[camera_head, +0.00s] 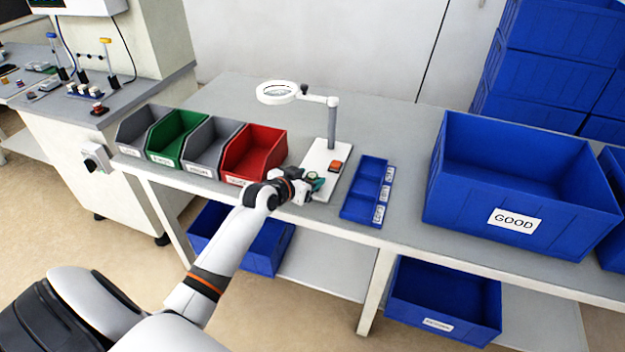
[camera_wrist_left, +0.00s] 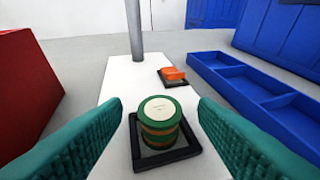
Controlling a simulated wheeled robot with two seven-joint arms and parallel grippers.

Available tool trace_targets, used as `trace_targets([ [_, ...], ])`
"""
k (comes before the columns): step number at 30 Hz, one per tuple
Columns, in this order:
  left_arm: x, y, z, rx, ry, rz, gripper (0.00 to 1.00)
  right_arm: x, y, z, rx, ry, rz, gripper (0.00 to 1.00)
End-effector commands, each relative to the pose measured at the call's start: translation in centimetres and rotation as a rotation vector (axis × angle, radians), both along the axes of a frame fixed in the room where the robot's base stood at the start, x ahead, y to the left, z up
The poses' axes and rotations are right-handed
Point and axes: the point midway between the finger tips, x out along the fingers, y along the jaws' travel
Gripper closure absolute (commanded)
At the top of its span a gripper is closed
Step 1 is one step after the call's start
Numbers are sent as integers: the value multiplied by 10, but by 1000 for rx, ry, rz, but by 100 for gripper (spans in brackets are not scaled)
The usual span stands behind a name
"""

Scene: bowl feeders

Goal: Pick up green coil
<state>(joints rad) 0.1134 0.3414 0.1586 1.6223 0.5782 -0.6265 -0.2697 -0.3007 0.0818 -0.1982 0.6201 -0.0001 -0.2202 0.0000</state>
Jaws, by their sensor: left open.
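The green coil (camera_wrist_left: 158,124), a short cylinder with green rims, a copper-brown band and a pale round top, stands upright in a black square holder (camera_wrist_left: 188,152). The holder sits on the white base of the magnifier stand (camera_wrist_left: 112,108). My left gripper (camera_head: 315,183) is at the front of this white base in the head view. In the left wrist view its teal ridged fingers (camera_wrist_left: 160,104) are open, one on each side of the coil, with gaps on both sides. In the head view I cannot make out the coil behind the gripper. My right gripper is not in view.
A blue divided tray (camera_head: 362,196) lies to the right, and a red bin (camera_head: 262,155) to the left. A large blue GOOD crate (camera_head: 470,200) stands further right.

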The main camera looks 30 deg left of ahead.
Motion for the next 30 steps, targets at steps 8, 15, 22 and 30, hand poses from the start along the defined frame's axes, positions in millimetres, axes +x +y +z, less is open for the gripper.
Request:
trace_targets([
  [8,2,0,-1,0,1,0,50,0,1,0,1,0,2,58],
  [15,2,0,-1,0,1,0,89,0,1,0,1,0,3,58],
  [22,2,0,-1,0,0,0,99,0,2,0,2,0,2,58],
  [30,3,0,33,4,-6,-2,99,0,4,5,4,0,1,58],
])
